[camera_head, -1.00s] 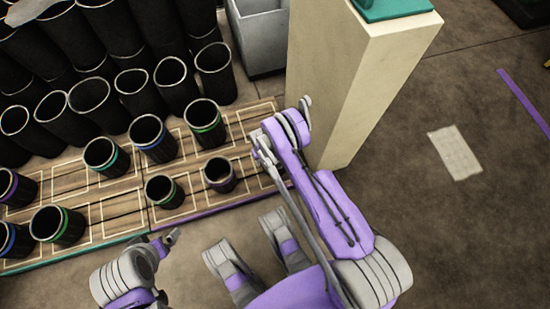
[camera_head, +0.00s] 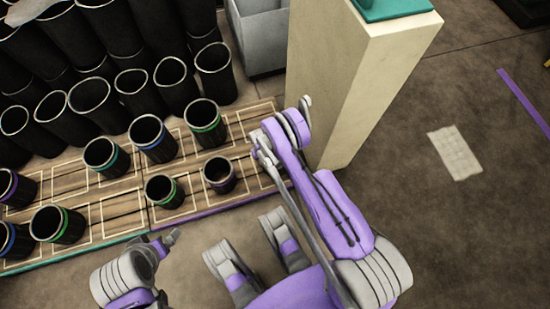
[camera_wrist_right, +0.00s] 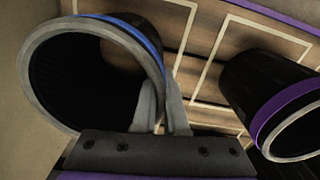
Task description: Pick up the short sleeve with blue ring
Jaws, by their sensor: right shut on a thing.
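The short black sleeve with a blue ring (camera_wrist_right: 75,85) fills the left of the right wrist view, its grey-rimmed mouth facing the camera. My right gripper (camera_wrist_right: 160,108) is shut on its rim wall, one finger inside the mouth and one outside. In the head view my right arm (camera_head: 325,205) hides this sleeve and the right fingertips. I cannot tell whether the sleeve still touches the board. My left gripper (camera_head: 166,241) is low in the head view, in front of the board and holding nothing visible. Its opening is unclear.
A short purple-ringed sleeve (camera_wrist_right: 280,110) stands close by; it also shows in the head view (camera_head: 219,174). Several other ringed sleeves stand on the outlined wooden board (camera_head: 110,212). Tall black sleeves crowd behind. A cream pillar (camera_head: 345,90) stands right beside my right arm.

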